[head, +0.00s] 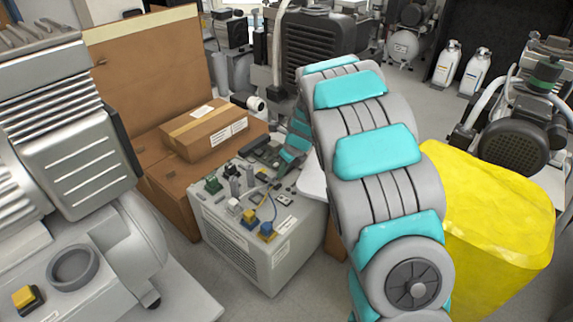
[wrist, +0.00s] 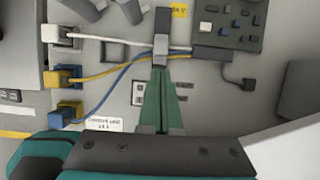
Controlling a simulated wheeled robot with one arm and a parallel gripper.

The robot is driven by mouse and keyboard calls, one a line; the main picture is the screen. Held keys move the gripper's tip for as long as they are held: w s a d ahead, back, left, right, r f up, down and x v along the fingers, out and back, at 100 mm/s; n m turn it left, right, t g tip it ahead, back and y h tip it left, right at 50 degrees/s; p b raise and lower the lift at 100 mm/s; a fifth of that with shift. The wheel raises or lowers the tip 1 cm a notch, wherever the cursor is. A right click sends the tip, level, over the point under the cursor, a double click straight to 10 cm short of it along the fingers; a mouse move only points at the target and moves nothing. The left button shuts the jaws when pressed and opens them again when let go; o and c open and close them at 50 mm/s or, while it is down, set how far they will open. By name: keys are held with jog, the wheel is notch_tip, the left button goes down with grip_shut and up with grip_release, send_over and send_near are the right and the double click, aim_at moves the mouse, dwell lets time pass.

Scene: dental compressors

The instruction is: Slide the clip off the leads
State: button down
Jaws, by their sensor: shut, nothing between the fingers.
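White, blue and yellow leads (wrist: 110,77) run from plugs at the left of the wrist view and draw together towards the right. A dark grey block (wrist: 213,54) sits where they meet; it looks like the clip, but I cannot be sure. My gripper (wrist: 160,62) has its green fingers together, with nothing between them. Its narrow tips overlap the leads in the picture, left of the dark block; I cannot tell whether they touch. In the head view, the leads (head: 273,206) show small on the grey cabinet top (head: 225,222), and my arm partly hides the gripper end.
A dark cable with a small plug (wrist: 248,84) leaves the dark block. A button panel (wrist: 225,22) is at the upper right. In the head view, a cardboard box (head: 204,130) stands behind the cabinet, a large compressor (head: 75,130) at left, and a yellow-covered object (head: 490,225) at right.

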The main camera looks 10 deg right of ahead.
aim_at(271, 174)
jog(key=x, duration=0.3)
jog(key=shift+f, duration=0.1)
jog(key=shift+w+a+r+p, duration=0.25)
jog(key=shift+w+a+p, duration=0.2)
jog(key=shift+p, duration=0.4)
jog(key=shift+w+a+r+p, duration=0.1)
jog(key=shift+w+a+p, duration=0.4)
jog(key=shift+w+p, duration=0.45)
jog(key=shift+w+a+p, duration=0.3)
jog(key=shift+a+p, duration=0.15)
jog(key=shift+p, duration=0.3)
jog(key=shift+w+f, duration=0.1)
jog(key=shift+f, duration=0.2)
